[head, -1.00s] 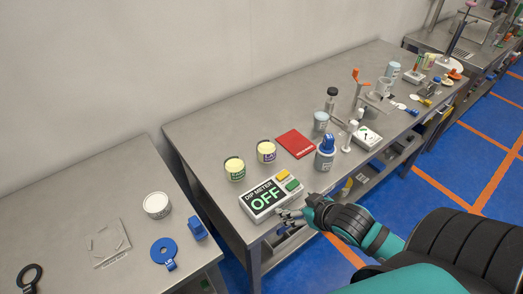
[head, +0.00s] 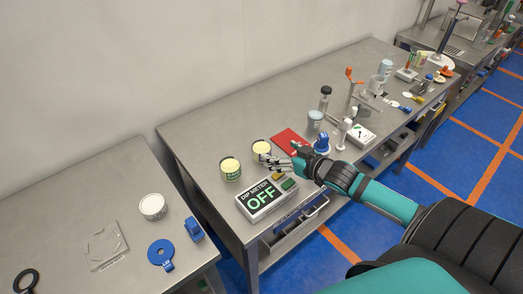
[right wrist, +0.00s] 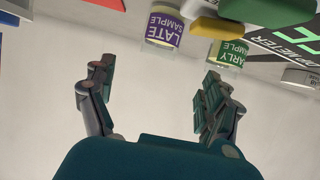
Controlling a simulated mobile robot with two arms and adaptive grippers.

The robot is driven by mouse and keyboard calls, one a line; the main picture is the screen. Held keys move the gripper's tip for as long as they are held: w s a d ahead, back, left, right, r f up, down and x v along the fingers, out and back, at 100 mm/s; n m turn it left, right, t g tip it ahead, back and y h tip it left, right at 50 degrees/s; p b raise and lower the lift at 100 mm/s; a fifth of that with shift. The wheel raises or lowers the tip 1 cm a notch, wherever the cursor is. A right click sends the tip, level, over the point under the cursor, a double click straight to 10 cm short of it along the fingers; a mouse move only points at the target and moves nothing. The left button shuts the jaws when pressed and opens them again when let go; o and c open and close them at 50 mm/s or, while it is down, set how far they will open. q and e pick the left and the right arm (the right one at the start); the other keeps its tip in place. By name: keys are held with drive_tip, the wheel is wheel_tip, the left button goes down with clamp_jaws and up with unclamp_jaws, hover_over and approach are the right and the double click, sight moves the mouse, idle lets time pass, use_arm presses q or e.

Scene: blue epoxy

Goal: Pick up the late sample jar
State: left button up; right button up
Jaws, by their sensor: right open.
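The late sample jar (head: 261,147) is a small clear jar with pale yellow contents, standing on the steel bench. Its purple LATE SAMPLE label shows upside down at the top of the right wrist view (right wrist: 165,27). The early sample jar (head: 231,167), with a green label (right wrist: 231,52), stands just left of it in the head view. My right gripper (head: 269,160) is open and empty, close in front of the late jar. Its spread fingers (right wrist: 157,74) in the wrist view have the late jar ahead, between their lines. My left gripper is not in view.
The dip meter (head: 264,202), reading OFF, sits at the bench's front edge with yellow and green buttons. A red booklet (head: 290,141) and a blue-capped bottle (head: 322,144) stand right of the jars. The left bench holds a white-lidded tub (head: 152,207). The bench behind the jars is clear.

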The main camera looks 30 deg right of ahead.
approach(256, 142)
drive_tip(key=shift+x, duration=1)
drive_tip(key=p+x, duration=0.1)
drive_tip(key=x, duration=0.3)
drive_tip(key=shift+w+d+f+p, duration=0.1)
drive_tip(key=shift+w+p, duration=0.3)
drive_tip(key=shift+w+f, duration=0.2)
drive_tip(key=shift+s+r, duration=0.1)
drive_tip(key=shift+c, duration=0.6)
drive_tip(key=c, duration=1.2)
